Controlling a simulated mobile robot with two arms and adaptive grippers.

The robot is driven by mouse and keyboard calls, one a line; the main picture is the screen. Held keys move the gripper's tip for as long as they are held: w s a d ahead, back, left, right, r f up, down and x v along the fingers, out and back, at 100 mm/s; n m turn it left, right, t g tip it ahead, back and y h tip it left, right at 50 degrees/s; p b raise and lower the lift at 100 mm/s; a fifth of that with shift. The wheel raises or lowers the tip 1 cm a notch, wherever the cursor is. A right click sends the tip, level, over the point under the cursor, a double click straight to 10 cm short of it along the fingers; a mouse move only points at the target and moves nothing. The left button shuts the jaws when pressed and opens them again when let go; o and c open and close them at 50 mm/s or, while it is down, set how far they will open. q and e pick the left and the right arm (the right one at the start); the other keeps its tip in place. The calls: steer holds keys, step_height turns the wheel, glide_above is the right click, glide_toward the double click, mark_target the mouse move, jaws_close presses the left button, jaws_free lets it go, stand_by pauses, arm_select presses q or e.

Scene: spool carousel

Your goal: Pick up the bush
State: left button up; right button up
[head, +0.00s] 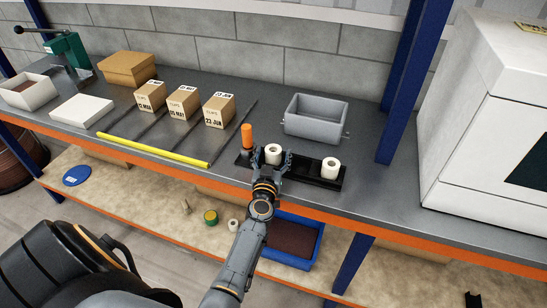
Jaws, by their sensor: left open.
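Two white bushes, short upright cylinders with a dark hole in the top, stand in a black tray (301,172) on the grey bench. One bush (273,151) is in the middle and the other bush (330,168) is to its right. My left gripper (271,160) is open, with a finger on each side of the middle bush. I cannot tell whether the fingers touch it. The lower part of that bush is partly hidden by the gripper. My right gripper does not show clearly.
An orange cylinder (247,137) stands close left of the gripper. A grey bin (316,118) is behind the tray. A yellow bar (152,149) lies along the front edge, with several cartons beyond it. A blue post (404,85) and white machine (490,120) stand at right.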

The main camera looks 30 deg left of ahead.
arm_select(q)
steer(key=shift+c, duration=0.6)
steer(key=c, duration=1.2)
steer(key=shift+r, duration=0.1)
steer(key=shift+r+p, duration=0.65)
steer(key=shift+p, duration=0.2)
step_height(320, 180, up, 3)
steer(key=p, duration=0.3)
steer(key=shift+s+a+f, duration=0.1)
steer(key=shift+s, duration=0.05)
steer(key=shift+s+a+r+p, duration=0.3)
steer(key=shift+s+r+p, duration=1.2)
steer(key=shift+s, duration=0.75)
steer(key=shift+s+a+r+p, duration=0.35)
steer(key=shift+s+r+p, duration=1.15)
steer(key=shift+s, duration=0.8)
steer(key=shift+s+a+r+p, duration=0.3)
steer(key=shift+s+r+p, duration=1.2)
steer(key=shift+s, duration=0.75)
